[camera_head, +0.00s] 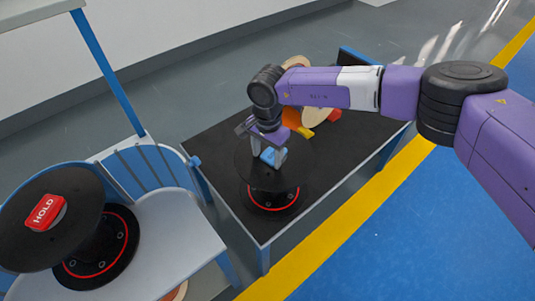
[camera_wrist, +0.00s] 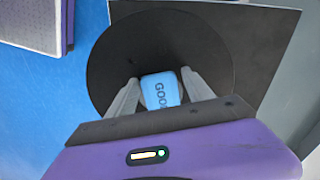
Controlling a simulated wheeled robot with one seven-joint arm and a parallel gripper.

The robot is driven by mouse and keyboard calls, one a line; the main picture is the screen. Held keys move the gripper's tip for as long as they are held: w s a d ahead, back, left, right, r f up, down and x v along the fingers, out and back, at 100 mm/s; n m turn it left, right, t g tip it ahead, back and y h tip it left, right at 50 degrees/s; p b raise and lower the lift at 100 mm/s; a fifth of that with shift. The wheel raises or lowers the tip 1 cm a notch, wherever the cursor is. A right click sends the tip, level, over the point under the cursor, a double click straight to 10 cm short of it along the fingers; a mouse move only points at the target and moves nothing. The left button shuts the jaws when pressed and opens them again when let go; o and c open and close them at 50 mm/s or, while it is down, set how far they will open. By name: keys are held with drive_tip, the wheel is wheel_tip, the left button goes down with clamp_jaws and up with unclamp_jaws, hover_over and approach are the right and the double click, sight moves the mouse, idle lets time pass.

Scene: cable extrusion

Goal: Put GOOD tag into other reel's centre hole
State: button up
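The blue GOOD tag (camera_head: 270,157) is at the top of a black reel (camera_head: 268,200) on the dark table. In the wrist view the tag (camera_wrist: 161,91) shows its lettering between my two fingers. My gripper (camera_head: 266,149) is low over this reel. Its fingers (camera_wrist: 160,78) are open on both sides of the tag, with narrow gaps seen. The reel's centre hole is hidden under the tag and gripper. The other black reel (camera_head: 85,195) stands on a light chair at the left. A red HOLD tag (camera_head: 44,211) lies on its top, over the middle.
The dark table (camera_head: 215,140) also holds orange, yellow and red items (camera_head: 305,125) and a pale disc behind my arm. The chair (camera_head: 180,225) has a blue slatted back (camera_head: 145,170) facing the table. A blue post (camera_head: 108,72) rises behind it.

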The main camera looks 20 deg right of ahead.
sight(269, 160)
drive_tip(key=shift+s+d+f, duration=0.25)
drive_tip(key=shift+s+f, duration=0.05)
drive_tip(key=shift+f, duration=0.35)
wheel_tip(269, 160, up, 11)
drive_tip(key=p, duration=0.8)
drive_tip(key=shift+r, duration=0.15)
drive_tip(key=shift+a, duration=0.1)
